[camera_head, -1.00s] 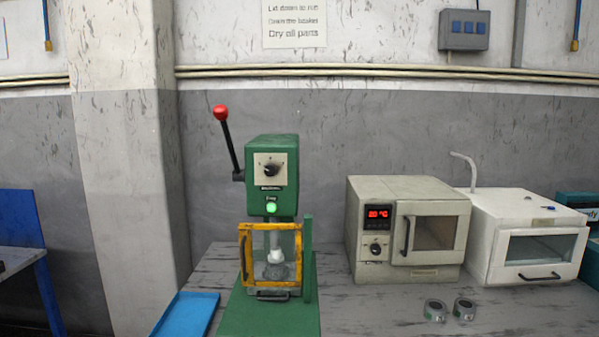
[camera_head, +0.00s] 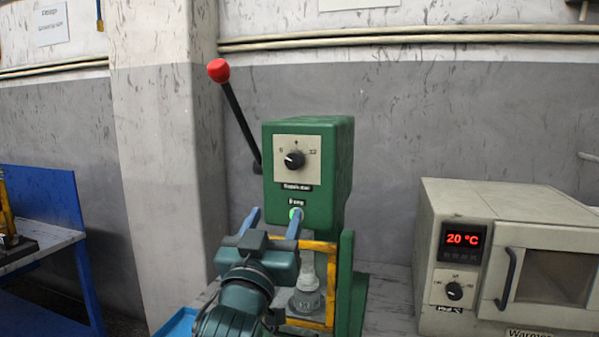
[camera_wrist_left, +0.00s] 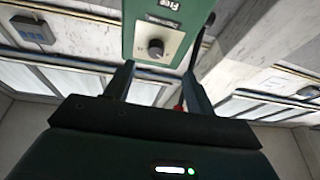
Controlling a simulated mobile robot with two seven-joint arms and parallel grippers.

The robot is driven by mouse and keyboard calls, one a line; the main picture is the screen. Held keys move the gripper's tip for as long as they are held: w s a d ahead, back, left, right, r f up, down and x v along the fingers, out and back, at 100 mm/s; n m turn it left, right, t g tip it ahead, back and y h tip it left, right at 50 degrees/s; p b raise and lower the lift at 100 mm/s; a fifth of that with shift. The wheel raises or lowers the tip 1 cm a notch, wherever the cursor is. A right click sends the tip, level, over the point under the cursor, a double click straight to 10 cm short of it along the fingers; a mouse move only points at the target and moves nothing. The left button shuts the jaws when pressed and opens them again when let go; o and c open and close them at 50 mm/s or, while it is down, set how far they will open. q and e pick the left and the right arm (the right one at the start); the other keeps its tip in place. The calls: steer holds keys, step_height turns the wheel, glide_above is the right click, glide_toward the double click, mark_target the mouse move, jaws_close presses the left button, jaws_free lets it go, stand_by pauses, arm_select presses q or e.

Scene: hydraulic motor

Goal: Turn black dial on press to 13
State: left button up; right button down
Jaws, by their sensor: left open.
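The green press (camera_head: 340,165) stands in the middle of the head view. Its black dial (camera_head: 294,160) sits on a pale plate on the front face, with a white mark on the knob pointing left; the numbers are too small to read surely. The dial also shows in the left wrist view (camera_wrist_left: 155,48), just beyond the fingertips. My left gripper (camera_head: 273,217) is open and empty, fingers pointing up, in front of the press and below the dial, apart from it. It also shows in the left wrist view (camera_wrist_left: 157,72). My right gripper is not in view.
The press has a lever with a red knob (camera_head: 219,70) at its left, a lit green button (camera_head: 296,214) and a yellow-framed guard (camera_head: 331,285). A beige oven (camera_head: 470,200) reading 20 °C stands to the right. A blue tray (camera_head: 178,326) lies lower left.

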mark_target(293, 163)
arm_select(q)
steer(key=x, duration=0.4)
steer(key=r+p+x, duration=0.1)
steer(key=x, duration=0.2)
steer(key=s+r+p+x, duration=0.1)
steer(key=x, duration=0.3)
steer(key=shift+w+d+r, duration=0.2)
steer(key=shift+w, duration=0.15)
steer(key=shift+x, duration=0.75)
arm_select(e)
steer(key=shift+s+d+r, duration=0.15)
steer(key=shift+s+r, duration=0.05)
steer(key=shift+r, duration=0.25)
arm_select(q)
steer(key=shift+f, duration=0.1)
steer(key=shift+c, duration=0.4)
steer(key=shift+p, duration=0.3)
steer(key=c, duration=0.9)
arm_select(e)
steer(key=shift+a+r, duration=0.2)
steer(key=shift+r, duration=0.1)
